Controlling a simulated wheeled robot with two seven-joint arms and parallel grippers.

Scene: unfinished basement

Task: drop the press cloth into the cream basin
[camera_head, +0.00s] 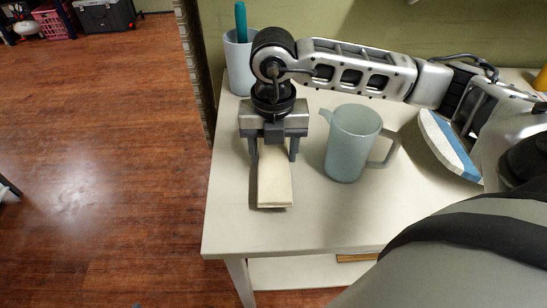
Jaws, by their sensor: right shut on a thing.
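My right gripper (273,152) points down over the near left part of the table. It is shut on a flat, cream, oblong thing, which looks like the folded press cloth (275,187). The cloth's long end sticks out toward the table's front edge; its upper end is hidden between the fingers. I cannot tell whether the cloth touches the tabletop. I see no cream basin in this view. My left gripper is not in view.
A pale blue jug (352,150) stands close to the right of the gripper. A light cup (239,68) with a teal stick stands behind it. A blue-and-white thing (448,145) lies farther right on the cream table (230,215). The table's front left corner is clear.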

